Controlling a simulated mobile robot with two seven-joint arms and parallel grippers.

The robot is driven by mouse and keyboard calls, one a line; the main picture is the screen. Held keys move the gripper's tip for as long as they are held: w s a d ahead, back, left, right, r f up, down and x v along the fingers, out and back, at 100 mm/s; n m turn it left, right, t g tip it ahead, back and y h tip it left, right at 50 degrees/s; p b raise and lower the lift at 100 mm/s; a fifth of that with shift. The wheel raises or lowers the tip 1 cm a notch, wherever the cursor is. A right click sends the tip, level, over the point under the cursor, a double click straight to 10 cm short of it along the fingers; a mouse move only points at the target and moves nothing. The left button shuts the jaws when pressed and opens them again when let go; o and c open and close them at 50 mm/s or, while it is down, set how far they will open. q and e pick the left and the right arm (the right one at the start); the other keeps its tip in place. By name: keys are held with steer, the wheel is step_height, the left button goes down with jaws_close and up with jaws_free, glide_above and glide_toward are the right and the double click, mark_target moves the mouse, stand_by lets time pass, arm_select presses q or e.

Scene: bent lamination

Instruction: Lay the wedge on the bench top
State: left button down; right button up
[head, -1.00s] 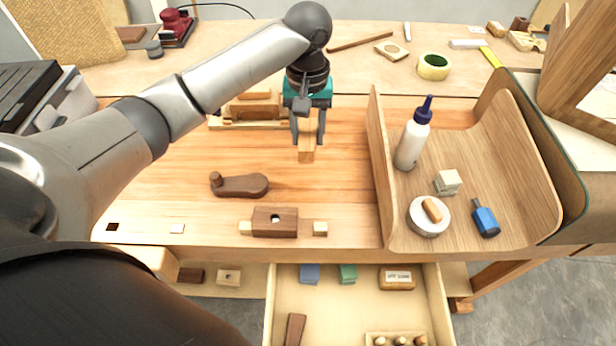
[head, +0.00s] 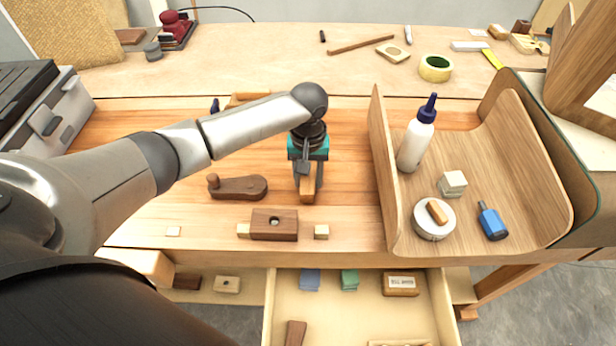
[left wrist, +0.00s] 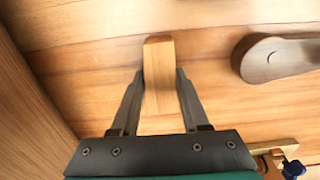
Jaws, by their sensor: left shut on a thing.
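The wedge (head: 308,195) is a light orange-brown block of wood. My left gripper (head: 308,183) is shut on it, pointing down over the bench top (head: 345,215). In the left wrist view the wedge (left wrist: 159,60) stands out beyond the two fingers of the gripper (left wrist: 160,78), one on each side. I cannot tell whether the wedge touches the bench top or hangs just above it. My right gripper is not in view.
A dark wooden handle-shaped piece (head: 240,187) and a brown block with a hole (head: 274,225) lie left of the wedge. A bent wooden tray (head: 480,160) with a glue bottle (head: 416,135) stands to the right. An open drawer (head: 340,315) is below the front edge.

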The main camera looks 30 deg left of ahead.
mark_target(308, 178)
arm_select(q)
steer(key=shift+c, duration=2)
jaws_free()
steer(key=shift+f, duration=0.1)
step_height(308, 178, up, 12)
steer(key=p, duration=0.2)
steer(key=shift+r, duration=0.2)
